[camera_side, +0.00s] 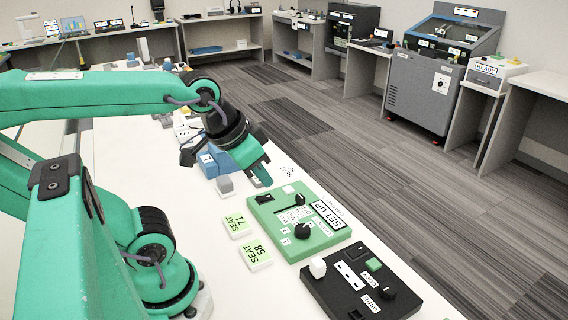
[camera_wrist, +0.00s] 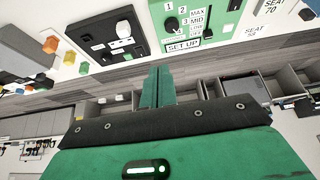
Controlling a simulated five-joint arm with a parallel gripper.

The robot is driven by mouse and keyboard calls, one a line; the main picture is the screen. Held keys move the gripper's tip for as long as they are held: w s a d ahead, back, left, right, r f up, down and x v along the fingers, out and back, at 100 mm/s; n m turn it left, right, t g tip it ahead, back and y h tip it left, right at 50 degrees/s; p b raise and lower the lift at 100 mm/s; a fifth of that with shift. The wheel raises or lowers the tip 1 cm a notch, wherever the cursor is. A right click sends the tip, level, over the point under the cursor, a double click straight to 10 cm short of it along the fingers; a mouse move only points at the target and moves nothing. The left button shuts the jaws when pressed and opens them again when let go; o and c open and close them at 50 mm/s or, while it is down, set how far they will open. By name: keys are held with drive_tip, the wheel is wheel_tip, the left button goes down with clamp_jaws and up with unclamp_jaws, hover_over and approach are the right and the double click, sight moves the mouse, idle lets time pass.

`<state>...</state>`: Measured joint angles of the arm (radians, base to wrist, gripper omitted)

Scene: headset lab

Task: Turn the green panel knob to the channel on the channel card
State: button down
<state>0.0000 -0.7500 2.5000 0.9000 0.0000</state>
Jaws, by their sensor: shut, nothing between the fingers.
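The green panel (camera_side: 324,238) lies on the white table, labelled SET UP; it also shows at the top of the wrist view (camera_wrist: 158,38). Its round black knob (camera_side: 302,230) stands near the front right part of the panel. In the wrist view the knob (camera_wrist: 172,25) has number tags 1, 2 and 3 around it; I cannot tell which one it points to. My gripper (camera_side: 262,176) is shut and empty, above the table beyond the panel's back left side, apart from the knob. Its fingers (camera_wrist: 158,88) show in the wrist view. I cannot identify a channel card.
A black panel (camera_side: 330,294) with a white knob lies right of the green one. Bare table lies between.

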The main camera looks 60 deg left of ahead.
drive_tip(key=c, duration=2.2)
unclamp_jaws()
drive_tip(key=c, duration=1.4)
unclamp_jaws()
drive_tip(key=shift+w, duration=0.1)
drive_tip(key=shift+c, duration=0.2)
drive_tip(key=o, duration=0.4)
drive_tip(key=shift+w, duration=0.1)
drive_tip(key=shift+c, duration=0.2)
drive_tip(key=shift+o, duration=0.8)
drive_tip(key=shift+w+a+f, duration=0.1)
drive_tip(key=shift+w+f, duration=0.1)
drive_tip(key=shift+w, duration=0.1)
drive_tip(key=m+g, duration=0.6)
drive_tip(key=m, duration=0.2)
hover_over(303, 228)
drive_tip(key=shift+a+f, duration=0.1)
drive_tip(key=shift+f, duration=6.35)
drive_tip(key=shift+f, duration=0.1)
drive_tip(key=shift+n, duration=0.3)
drive_tip(key=shift+f, duration=3.8)
